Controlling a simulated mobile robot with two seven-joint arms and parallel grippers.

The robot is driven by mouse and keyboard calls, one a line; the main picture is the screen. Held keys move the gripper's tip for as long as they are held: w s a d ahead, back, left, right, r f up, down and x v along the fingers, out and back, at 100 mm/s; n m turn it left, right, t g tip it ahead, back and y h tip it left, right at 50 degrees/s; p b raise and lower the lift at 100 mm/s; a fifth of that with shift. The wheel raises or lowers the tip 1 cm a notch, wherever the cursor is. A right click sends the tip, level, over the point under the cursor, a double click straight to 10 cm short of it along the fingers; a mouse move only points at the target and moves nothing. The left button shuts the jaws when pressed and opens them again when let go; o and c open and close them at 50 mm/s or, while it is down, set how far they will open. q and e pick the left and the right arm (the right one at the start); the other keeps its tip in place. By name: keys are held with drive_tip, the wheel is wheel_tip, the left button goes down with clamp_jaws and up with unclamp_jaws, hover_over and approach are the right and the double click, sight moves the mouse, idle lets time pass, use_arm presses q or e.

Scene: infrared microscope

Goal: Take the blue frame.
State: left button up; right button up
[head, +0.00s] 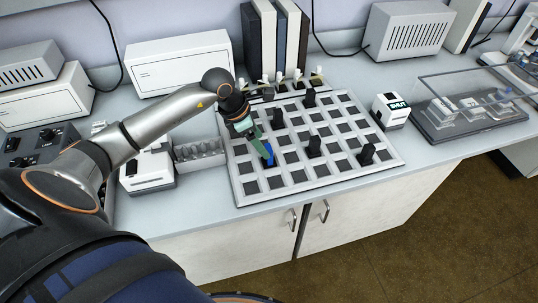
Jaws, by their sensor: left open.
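A small blue piece (268,154), which looks like the blue frame, is on the left part of the white grid board (237,189) with dark squares. My left arm reaches in from the left, and my left gripper (262,148) is right at the blue piece. The gripper is open, with its fingers pointing down; part of the blue piece is hidden by them. I cannot tell whether the fingers touch it. My right gripper is not in view.
A clear-lidded case (470,100) is further right. A grey rack (200,153) and white device (147,172) are left.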

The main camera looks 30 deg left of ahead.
sight(269, 151)
use_arm(q)
drive_tip(key=x, duration=0.5)
drive_tip(key=shift+d, duration=0.4)
drive_tip(key=shift+c, duration=0.2)
drive_tip(key=shift+r, duration=0.1)
clamp_jaws()
